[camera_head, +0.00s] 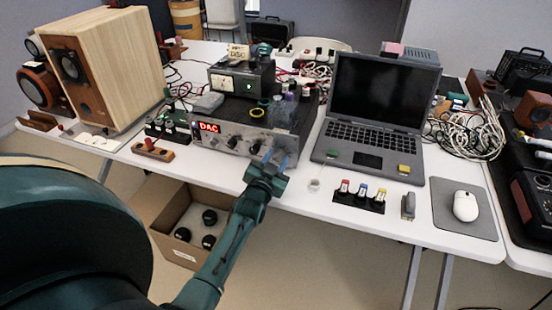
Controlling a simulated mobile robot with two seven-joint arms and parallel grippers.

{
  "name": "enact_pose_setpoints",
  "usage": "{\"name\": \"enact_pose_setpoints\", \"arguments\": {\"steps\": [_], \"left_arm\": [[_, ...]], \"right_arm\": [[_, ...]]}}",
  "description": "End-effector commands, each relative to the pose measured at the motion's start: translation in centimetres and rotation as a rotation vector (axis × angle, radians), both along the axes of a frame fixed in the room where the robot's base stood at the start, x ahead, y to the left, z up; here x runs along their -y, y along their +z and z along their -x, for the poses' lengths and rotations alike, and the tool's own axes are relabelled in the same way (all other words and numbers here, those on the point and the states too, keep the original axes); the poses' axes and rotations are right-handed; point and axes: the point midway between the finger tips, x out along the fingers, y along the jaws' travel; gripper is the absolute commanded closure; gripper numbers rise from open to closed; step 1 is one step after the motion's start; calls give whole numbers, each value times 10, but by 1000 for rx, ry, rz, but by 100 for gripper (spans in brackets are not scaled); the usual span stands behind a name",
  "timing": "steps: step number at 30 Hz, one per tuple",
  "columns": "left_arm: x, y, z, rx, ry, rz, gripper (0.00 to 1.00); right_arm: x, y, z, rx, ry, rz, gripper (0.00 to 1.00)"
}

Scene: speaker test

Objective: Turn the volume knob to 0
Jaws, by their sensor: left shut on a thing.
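The silver amplifier (240,128) stands near the front edge of the table, with a red DAC display and several dark knobs on its front panel. My left gripper (275,158) reaches up from below to the right end of this panel. Its fingers are shut on the volume knob there, which they hide along with any markings around it. I cannot read the knob's setting. My right gripper is not in view.
An open laptop (372,110) stands just right of the amplifier. A wooden speaker (105,65) stands at the left. A small device (240,80) sits on the amplifier. A cardboard box (165,215) is under the table. The mouse (465,206) lies at the right.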

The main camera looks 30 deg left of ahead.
Motion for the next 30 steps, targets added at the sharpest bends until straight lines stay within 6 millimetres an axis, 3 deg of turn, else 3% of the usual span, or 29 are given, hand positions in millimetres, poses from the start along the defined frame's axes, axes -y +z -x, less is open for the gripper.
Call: {"name": "enact_pose_setpoints", "arguments": {"steps": [19, 20, 27, 30], "left_arm": [[0, -1, 0, 12, -1, 54, 89], [0, -1, 0, 12, -1, 54, 66], [0, -1, 0, 11, -1, 53, 46], [0, 0, 0, 12, -1, 53, 45]], "right_arm": [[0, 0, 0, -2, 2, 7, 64], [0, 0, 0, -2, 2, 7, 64], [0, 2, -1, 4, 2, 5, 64], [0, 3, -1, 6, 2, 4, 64]]}}
